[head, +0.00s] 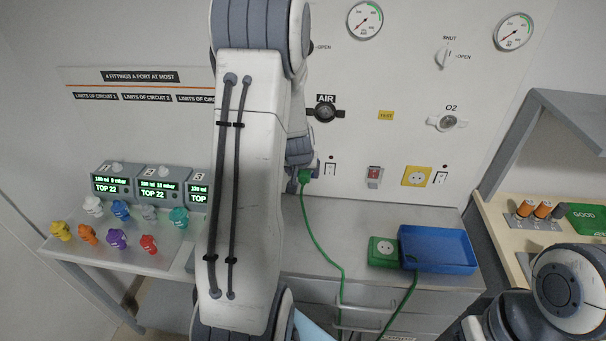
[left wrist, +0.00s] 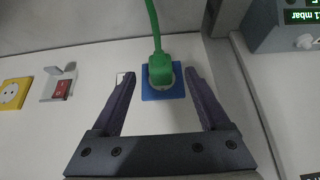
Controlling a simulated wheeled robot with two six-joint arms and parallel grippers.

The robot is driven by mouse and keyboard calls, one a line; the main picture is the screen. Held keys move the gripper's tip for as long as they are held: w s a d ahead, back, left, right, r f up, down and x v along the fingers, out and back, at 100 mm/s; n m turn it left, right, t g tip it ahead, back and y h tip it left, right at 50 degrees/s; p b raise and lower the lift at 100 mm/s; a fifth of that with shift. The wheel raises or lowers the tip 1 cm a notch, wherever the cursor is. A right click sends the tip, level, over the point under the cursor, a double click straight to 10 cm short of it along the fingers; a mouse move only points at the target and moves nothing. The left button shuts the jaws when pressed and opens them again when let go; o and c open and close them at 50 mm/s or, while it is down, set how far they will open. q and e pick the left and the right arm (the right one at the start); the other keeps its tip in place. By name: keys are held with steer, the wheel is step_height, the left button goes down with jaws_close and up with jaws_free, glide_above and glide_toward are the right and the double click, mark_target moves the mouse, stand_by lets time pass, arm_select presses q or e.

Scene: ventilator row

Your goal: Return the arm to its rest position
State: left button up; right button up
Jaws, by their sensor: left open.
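My left arm (head: 250,190) reaches up across the middle of the head view, toward the wall panel. Its gripper (head: 299,168) is mostly hidden behind the arm there. In the left wrist view the left gripper (left wrist: 159,74) is open, with one dark finger on each side of a green plug (left wrist: 160,68). I see no finger clearly touching it. The plug sits in a socket with a blue plate (left wrist: 177,91). The plug also shows in the head view (head: 305,176). My right arm (head: 565,290) shows at the lower right; its gripper is out of view.
A green cable (head: 318,240) hangs from the plug over the grey counter (head: 345,225). A green socket box (head: 383,251) and blue tray (head: 437,250) are on the counter. Coloured fittings (head: 117,238) stand at left by the display boxes (head: 112,185). A shelf (head: 570,110) is at right.

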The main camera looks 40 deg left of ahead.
arm_select(q)
steer(key=p+v, duration=0.2)
steer(key=v, duration=0.4)
steer(key=s+d+r+m+g+h, duration=0.1)
steer(key=d+m+h, duration=0.1)
steer(key=d, duration=0.7)
steer(key=s+d+r+m+h, duration=0.1)
steer(key=s+d+r+m, duration=0.1)
steer(key=d, duration=0.6)
steer(key=s+d+r+m+g+h, duration=0.1)
steer(key=d+m+h, duration=0.15)
steer(key=d, duration=0.65)
steer(key=s+d+r+m+g, duration=0.1)
steer(key=s+d+m, duration=0.1)
steer(key=s, duration=0.4)
steer(key=s+d+r+m+g, duration=0.1)
steer(key=s+d+m, duration=0.1)
steer(key=s+d, duration=0.2)
steer(key=s+d+r+m+g+y, duration=0.1)
steer(key=s+d+m, duration=0.2)
steer(key=s, duration=0.6)
steer(key=shift+s+b, duration=0.15)
steer(key=shift+b, duration=0.2)
